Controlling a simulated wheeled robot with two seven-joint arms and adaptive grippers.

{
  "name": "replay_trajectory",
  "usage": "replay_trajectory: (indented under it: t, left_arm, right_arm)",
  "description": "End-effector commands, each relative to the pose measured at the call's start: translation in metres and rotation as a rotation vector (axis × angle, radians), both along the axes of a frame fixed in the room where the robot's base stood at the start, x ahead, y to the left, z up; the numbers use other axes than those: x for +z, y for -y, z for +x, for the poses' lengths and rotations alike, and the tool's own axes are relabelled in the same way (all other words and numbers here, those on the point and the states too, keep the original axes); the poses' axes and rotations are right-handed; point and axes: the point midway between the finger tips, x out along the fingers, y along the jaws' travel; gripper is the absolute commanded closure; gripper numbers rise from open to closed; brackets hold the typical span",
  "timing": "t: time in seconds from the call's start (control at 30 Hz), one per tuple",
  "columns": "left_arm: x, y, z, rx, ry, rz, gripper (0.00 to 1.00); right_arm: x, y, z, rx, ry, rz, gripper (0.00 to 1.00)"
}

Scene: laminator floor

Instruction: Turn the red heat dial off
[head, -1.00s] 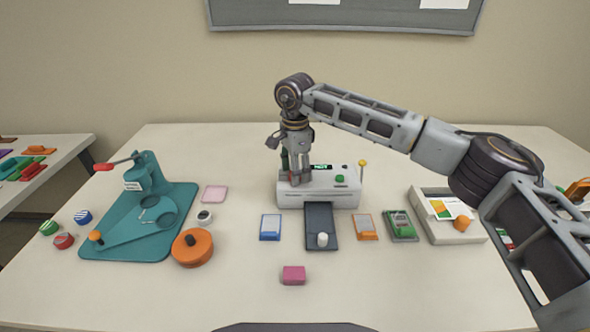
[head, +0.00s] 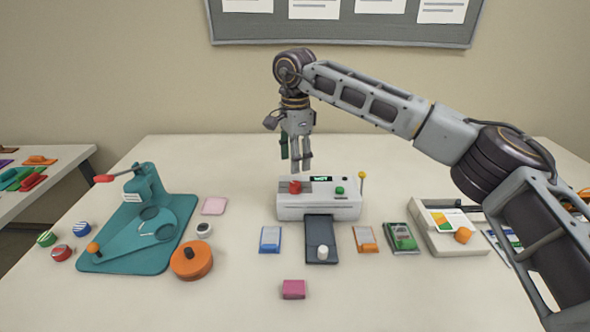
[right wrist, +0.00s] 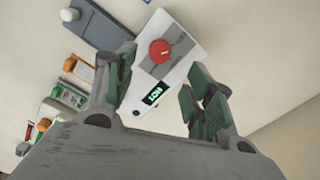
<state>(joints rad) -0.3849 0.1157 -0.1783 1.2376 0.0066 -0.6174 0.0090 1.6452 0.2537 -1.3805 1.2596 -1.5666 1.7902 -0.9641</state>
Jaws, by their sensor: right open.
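The red heat dial (head: 295,187) sits on top of the white laminator (head: 320,211), at its left side. It also shows in the right wrist view (right wrist: 159,52), with a pale line across its red top. The laminator's small display (head: 320,179) is lit green and appears to read HOT, also in the right wrist view (right wrist: 154,95). My right gripper (head: 299,169) hangs pointing down above the dial, apart from it. Its fingers are open and empty, spread either side of the laminator top in the right wrist view (right wrist: 160,78). My left gripper is not in view.
A green button (head: 340,190) and a yellow-topped lever (head: 362,176) are at the laminator's right. A dark tray (head: 321,228) with a white knob projects in front. Card stacks flank it. A teal press (head: 150,215) and orange round tin (head: 191,262) stand left.

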Motion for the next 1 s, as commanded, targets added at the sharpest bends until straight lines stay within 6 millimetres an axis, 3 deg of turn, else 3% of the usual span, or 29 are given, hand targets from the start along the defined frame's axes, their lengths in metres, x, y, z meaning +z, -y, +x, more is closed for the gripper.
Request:
replay_trajectory:
  t: [0.1,0.33,1.0]
  left_arm:
    - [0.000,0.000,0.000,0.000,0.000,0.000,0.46]
    - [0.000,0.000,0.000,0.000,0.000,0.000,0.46]
    - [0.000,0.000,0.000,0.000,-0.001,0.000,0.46]
  right_arm:
    - [0.016,0.000,0.000,0.001,0.000,0.000,0.46]
    - [0.034,0.000,0.000,0.002,-0.001,0.000,0.46]
    - [0.037,0.000,0.000,0.001,-0.001,0.000,0.46]
